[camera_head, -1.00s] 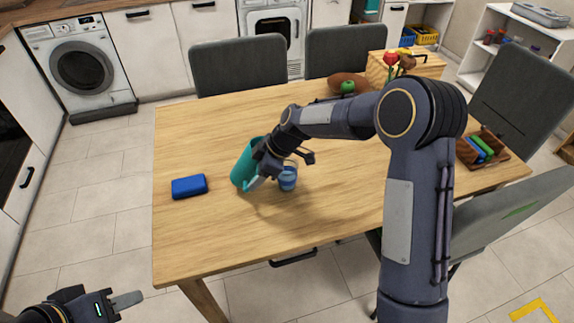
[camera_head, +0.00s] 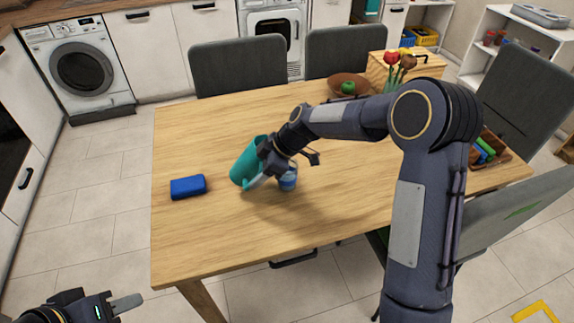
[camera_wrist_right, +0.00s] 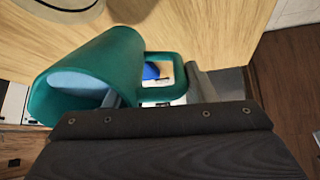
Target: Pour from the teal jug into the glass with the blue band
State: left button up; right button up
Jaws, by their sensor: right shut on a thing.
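The teal jug (camera_head: 246,165) is tilted above the table, its upper end leaning right towards the glass with the blue band (camera_head: 288,180). My right gripper (camera_head: 256,181) is shut on the jug's handle. In the right wrist view the jug (camera_wrist_right: 115,65) shows its open mouth to the left, with a pale blue-grey surface inside. The glass stands upright on the table, just right of the jug, partly covered by my right wrist. I cannot see whether liquid crosses between them. My left gripper (camera_head: 125,304) is low at the left, away from the table; its opening cannot be made out.
A blue box-like block (camera_head: 188,187) lies on the wooden table (camera_head: 215,235), left of the jug. The table front is clear.

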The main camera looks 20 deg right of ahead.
aim_at(245, 183)
jog(key=shift+d+r+y+b, duration=0.25)
jog(key=shift+r+y+b, duration=0.25)
jog(key=shift+y+b, duration=0.4)
dwell(1.1)
jog(key=shift+f+t+y+b, duration=0.35)
jog(key=shift+y+b, duration=0.35)
jog(key=shift+b, duration=0.55)
dwell(1.0)
